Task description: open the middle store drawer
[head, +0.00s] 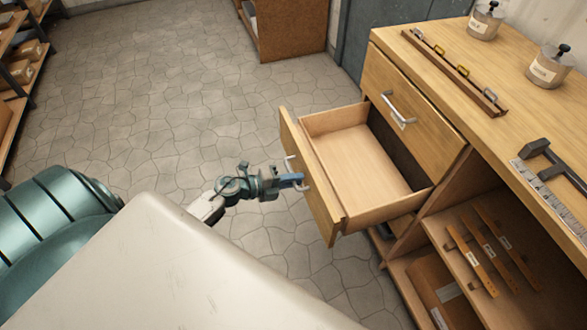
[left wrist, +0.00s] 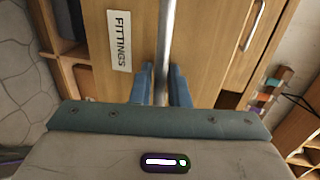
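The wooden store drawer (head: 360,165) stands pulled well out of the cabinet, and its inside looks empty. Its front panel (head: 312,182) carries a metal bar handle (head: 291,163). In the left wrist view the drawer front (left wrist: 105,30) bears a label reading "FITTINGS" (left wrist: 121,42), and the handle (left wrist: 166,40) runs between the blue fingers. My left gripper (head: 298,180) is at the handle; in the left wrist view the gripper (left wrist: 162,88) has a finger close against each side of the bar. My right gripper is not in view.
A closed drawer (head: 415,115) with its own handle (head: 398,110) sits above the open one. The cabinet top (head: 440,60) holds jars (head: 549,67), a rack (head: 455,72) and a metal tool (head: 555,165). Open floor (head: 170,90) lies left of the cabinet.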

